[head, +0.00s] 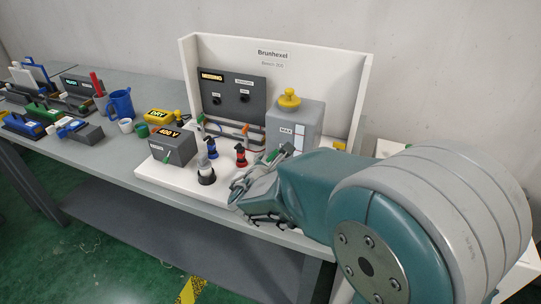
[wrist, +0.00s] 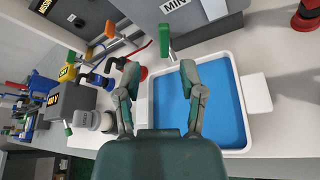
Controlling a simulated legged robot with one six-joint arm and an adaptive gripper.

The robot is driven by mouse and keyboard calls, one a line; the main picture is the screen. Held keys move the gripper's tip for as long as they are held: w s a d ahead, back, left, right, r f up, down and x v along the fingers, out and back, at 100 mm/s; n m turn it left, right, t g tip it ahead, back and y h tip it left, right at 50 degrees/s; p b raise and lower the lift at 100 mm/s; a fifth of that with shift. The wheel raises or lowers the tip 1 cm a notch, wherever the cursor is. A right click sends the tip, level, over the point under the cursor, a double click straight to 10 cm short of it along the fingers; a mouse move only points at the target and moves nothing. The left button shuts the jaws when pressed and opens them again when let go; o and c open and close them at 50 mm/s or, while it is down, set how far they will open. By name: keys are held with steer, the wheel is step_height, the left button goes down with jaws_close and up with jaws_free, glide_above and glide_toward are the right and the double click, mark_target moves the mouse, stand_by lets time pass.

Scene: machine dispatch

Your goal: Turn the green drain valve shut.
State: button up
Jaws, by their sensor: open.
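The green drain valve handle (wrist: 164,40) sticks out below the grey tank (wrist: 185,18) with the MIN label. In the wrist view it lies just beyond my fingertips, roughly in line with the gap between them. In the head view a bit of green (head: 272,156) shows at the tank's foot, partly covered by my gripper. My gripper (wrist: 158,68) is open and empty, its two fingers apart over a blue-floored white tray (wrist: 244,100). No contact with the handle shows. The tank (head: 292,122) carries a yellow knob on top in the head view.
The 400 V box (head: 173,147), a red-black fitting (head: 241,155) and a blue one (head: 212,149) stand left of my gripper. A white back panel (head: 345,85) closes the rear.

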mark_target(274, 155)
steer(key=x, duration=0.3)
steer(key=d+x, duration=0.1)
steer(key=x, duration=0.2)
steer(key=shift+r, duration=0.1)
steer(key=shift+w, duration=0.25)
steer(key=shift+w+a+f, duration=0.15)
steer(key=shift+a+f, duration=0.05)
steer(key=shift+a, duration=0.1)
steer(key=shift+c, duration=0.3)
jaws_close()
